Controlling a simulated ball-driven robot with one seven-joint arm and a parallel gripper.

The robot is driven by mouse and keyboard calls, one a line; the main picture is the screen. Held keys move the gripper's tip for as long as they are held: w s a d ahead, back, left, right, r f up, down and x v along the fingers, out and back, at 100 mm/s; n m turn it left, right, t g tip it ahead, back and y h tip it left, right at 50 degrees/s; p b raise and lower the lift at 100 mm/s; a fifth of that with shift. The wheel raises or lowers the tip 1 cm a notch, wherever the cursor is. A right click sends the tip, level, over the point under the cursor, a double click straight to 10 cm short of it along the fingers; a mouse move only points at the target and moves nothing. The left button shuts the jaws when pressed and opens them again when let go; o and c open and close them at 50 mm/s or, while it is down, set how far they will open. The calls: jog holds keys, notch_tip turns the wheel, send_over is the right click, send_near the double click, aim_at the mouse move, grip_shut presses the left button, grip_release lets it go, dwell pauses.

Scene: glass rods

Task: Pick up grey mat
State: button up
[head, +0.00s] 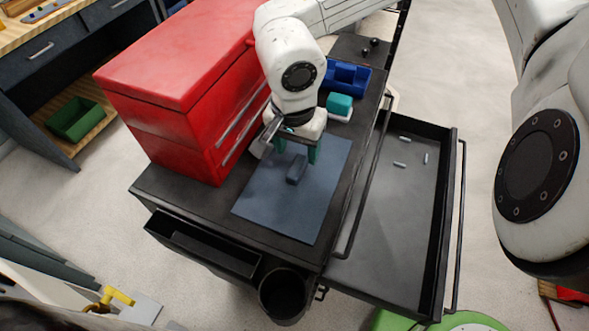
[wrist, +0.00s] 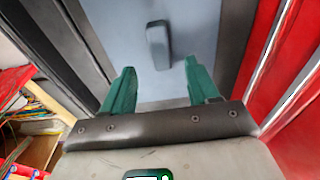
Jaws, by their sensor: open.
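The grey mat (head: 265,207), blue-grey and flat, lies on top of the black cart, in front of the red tool chest. A small dark blue-grey block (head: 296,169) rests on it; the block also shows in the wrist view (wrist: 157,45). My gripper (head: 296,156) is over the far part of the mat, its green fingers pointing down, open and empty. In the wrist view the mat (wrist: 205,35) lies beyond the spread fingertips (wrist: 160,66), with the block a little past them. My wrist hides part of the mat's far edge in the head view.
The red tool chest (head: 180,85) stands close beside my gripper. A teal-and-white block (head: 340,104) and a blue bin (head: 346,76) sit behind the mat. An open drawer (head: 385,215) with several small pale rods juts out at right. A black cup holder (head: 283,294) hangs at the cart's near end.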

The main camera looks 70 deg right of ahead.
aim_at(297, 166)
jog(key=shift+d+f+p, duration=0.15)
jog(key=shift+f+p, duration=0.7)
jog(key=shift+f, duration=2.1)
jog(key=shift+c, duration=0.3)
grip_shut()
